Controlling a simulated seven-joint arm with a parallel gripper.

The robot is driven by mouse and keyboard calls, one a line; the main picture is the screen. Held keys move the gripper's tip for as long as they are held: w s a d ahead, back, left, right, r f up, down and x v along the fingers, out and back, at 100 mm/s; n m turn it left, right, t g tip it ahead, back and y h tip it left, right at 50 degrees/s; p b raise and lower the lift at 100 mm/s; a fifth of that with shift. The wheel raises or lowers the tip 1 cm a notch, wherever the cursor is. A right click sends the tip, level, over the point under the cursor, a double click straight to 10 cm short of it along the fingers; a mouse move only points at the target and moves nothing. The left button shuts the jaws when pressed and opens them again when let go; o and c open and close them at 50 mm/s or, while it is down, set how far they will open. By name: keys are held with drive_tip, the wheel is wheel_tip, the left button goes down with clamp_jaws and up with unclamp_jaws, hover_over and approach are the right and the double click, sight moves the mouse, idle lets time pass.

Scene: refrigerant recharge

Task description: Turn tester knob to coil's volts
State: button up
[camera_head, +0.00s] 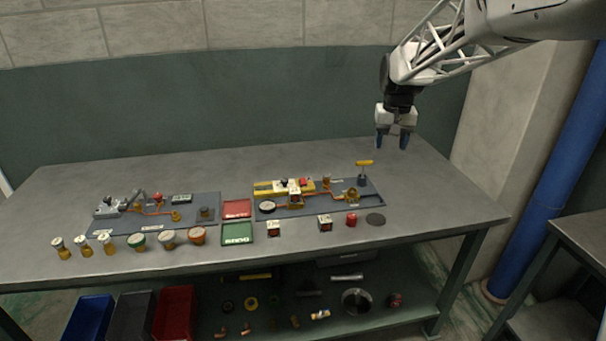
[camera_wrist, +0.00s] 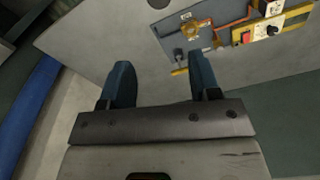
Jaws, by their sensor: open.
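The yellow tester (camera_head: 264,189) lies on the grey-blue right board on the bench, with a dark knob (camera_head: 284,182) and a red button (camera_head: 305,181). In the wrist view the tester's pale face (camera_wrist: 292,20) is at the upper right, with its dark knob (camera_wrist: 272,30) and a red button (camera_wrist: 246,37). The knob's setting is too small to read. A small block with a pale top (camera_head: 295,198), possibly the coil, stands in front of the tester; its voltage marking is not legible. My gripper (camera_head: 393,139) is open and empty, above the bench to the right of the tester.
A yellow T-handle (camera_head: 364,163) stands upright at the board's right end, between tester and gripper. Red (camera_head: 237,209) and green (camera_head: 237,233) trays lie left of the board. Small blocks and a red cap (camera_head: 351,219) line the front. The bench's back is clear.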

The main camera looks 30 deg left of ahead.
drive_tip(key=w+a+f+n, duration=0.1)
drive_tip(key=a+f, duration=0.3)
drive_tip(key=a, duration=0.5)
drive_tip(key=w+a+f+n, duration=0.1)
drive_tip(key=w+a+f, duration=0.15)
drive_tip(key=a, duration=0.65)
drive_tip(key=n, duration=0.1)
hover_over(285, 179)
drive_tip(key=shift+g, duration=0.4)
drive_tip(key=f, duration=1)
drive_tip(key=shift+s+f, duration=0.2)
drive_tip(key=shift+f, duration=0.05)
drive_tip(key=shift+f, duration=0.1)
drive_tip(key=shift+f, duration=3.8)
drive_tip(key=shift+c, duration=0.5)
drive_tip(key=c, duration=0.8)
